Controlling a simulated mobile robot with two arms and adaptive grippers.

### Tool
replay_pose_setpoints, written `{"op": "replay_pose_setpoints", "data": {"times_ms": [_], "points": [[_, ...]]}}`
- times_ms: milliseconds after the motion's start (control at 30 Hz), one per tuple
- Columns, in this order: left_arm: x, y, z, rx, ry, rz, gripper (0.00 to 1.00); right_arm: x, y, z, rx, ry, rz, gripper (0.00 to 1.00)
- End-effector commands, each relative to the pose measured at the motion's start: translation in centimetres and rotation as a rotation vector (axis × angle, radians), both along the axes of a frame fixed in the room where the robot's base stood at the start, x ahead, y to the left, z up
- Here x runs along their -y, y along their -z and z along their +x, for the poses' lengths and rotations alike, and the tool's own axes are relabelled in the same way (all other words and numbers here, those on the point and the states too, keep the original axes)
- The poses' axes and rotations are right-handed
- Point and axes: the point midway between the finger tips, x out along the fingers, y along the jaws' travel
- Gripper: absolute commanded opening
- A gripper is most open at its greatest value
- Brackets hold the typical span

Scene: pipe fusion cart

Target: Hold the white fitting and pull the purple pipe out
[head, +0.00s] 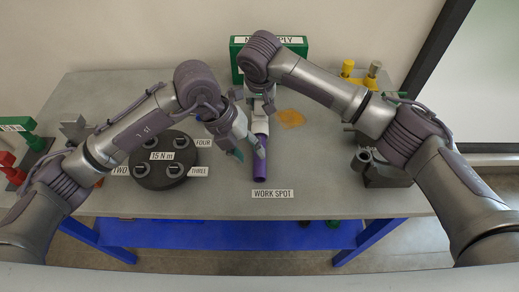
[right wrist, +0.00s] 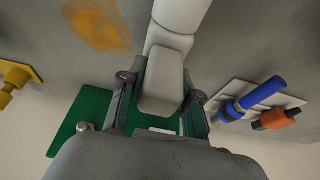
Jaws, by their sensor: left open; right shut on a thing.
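The purple pipe (head: 260,170) lies near the middle of the table, its near end just behind the WORK SPOT label. Its far end meets the white fitting (head: 261,125), which is mostly covered by my grippers in the head view. My right gripper (head: 262,104) is shut on the fitting at its far part. In the right wrist view, the white fitting (right wrist: 180,14) runs up from between the green-padded fingers (right wrist: 163,95). My left gripper (head: 250,152) is open at the pipe, with its fingertips over its left and upper side; whether they touch it is unclear.
A dark round plate (head: 153,181) with several sockets, marked 15 N m, stands on the left. A green sign box (head: 237,60) is behind my right gripper. Grey blocks (head: 385,174) stand on the right. The table (head: 330,180) is clear right of the pipe.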

Motion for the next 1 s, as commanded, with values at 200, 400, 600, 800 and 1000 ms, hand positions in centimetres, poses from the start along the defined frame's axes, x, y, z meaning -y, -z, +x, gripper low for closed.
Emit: {"op": "replay_pose_setpoints", "data": {"times_ms": [200, 400, 600, 800, 1000], "points": [[1.2, 2.9, 0.0, -0.004, -0.001, -0.001, 0.43, 0.1, 0.4, -0.1, -0.006, 0.002, -0.005, 0.00], [1.9, 4.5, 0.0, -0.003, -0.001, -0.002, 0.43, 0.1, 0.4, -0.1, -0.006, 0.002, -0.005, 0.00], [2.1, 5.0, 0.0, -0.001, -0.001, -0.002, 0.43, 0.1, 0.4, -0.1, -0.006, 0.002, -0.005, 0.00], [2.1, 5.0, 0.0, -0.001, -0.001, -0.002, 0.43, 0.1, 0.4, -0.1, -0.005, 0.002, -0.003, 0.00], [2.1, 5.0, 0.0, -0.001, -0.001, -0.002, 0.12, 0.1, 0.4, -0.1, -0.005, 0.002, -0.003, 0.00]]}}
